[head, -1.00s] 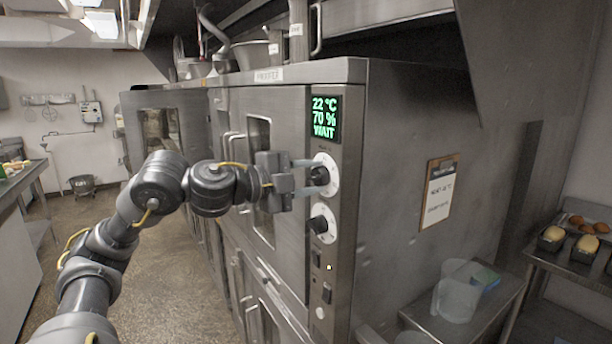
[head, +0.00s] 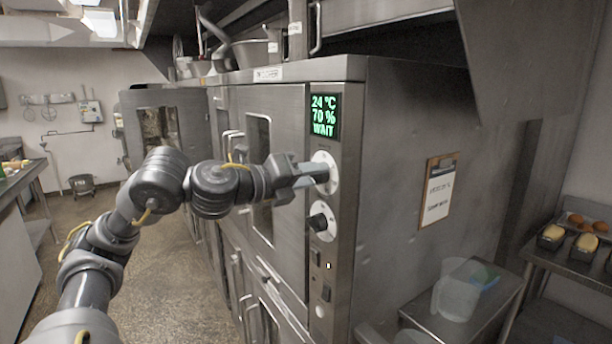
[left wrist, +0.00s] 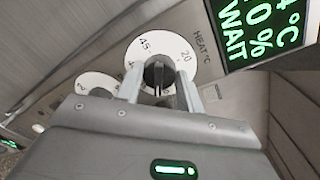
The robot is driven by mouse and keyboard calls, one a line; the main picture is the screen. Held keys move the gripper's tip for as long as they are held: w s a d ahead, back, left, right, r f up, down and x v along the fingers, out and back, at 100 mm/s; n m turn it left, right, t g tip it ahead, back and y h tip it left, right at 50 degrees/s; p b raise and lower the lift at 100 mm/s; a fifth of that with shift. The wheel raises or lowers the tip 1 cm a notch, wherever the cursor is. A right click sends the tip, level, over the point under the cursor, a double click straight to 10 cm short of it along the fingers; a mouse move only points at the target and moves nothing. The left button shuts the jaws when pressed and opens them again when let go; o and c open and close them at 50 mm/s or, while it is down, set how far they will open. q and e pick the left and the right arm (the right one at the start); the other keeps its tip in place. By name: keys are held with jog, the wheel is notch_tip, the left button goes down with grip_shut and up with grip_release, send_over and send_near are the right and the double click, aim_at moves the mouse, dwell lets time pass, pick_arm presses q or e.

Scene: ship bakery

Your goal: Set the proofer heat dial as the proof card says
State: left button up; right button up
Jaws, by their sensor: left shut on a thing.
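The heat dial's white plate (head: 325,157) is the upper one on the proofer's front panel. In the left wrist view its black knob (left wrist: 157,73) shows between the fingers, with 45, 20 and "HEAT °C" readable around it. My left gripper (head: 322,173) is shut on this knob and hides most of it in the head view. The green display (head: 324,116) above reads 24 °C, 70 % and WAIT. The proof card (head: 440,188) hangs on the proofer's right side; its writing is too blurred to read. My right gripper is not in view.
A second dial (head: 321,221) sits just below the heat dial, with switches further down. A clear jug (head: 455,290) stands on a low steel table at the lower right. Loaf tins (head: 552,237) stand on a rack at the far right. An open door (head: 130,120) stands behind my arm.

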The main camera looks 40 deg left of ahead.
pick_arm(q)
jog(key=shift+m+t+y+b, duration=0.3)
jog(key=shift+m+b, duration=0.65)
jog(key=shift+m, duration=2.65)
jog(key=o, duration=1)
jog(key=shift+f, duration=0.1)
jog(key=shift+s, duration=0.1)
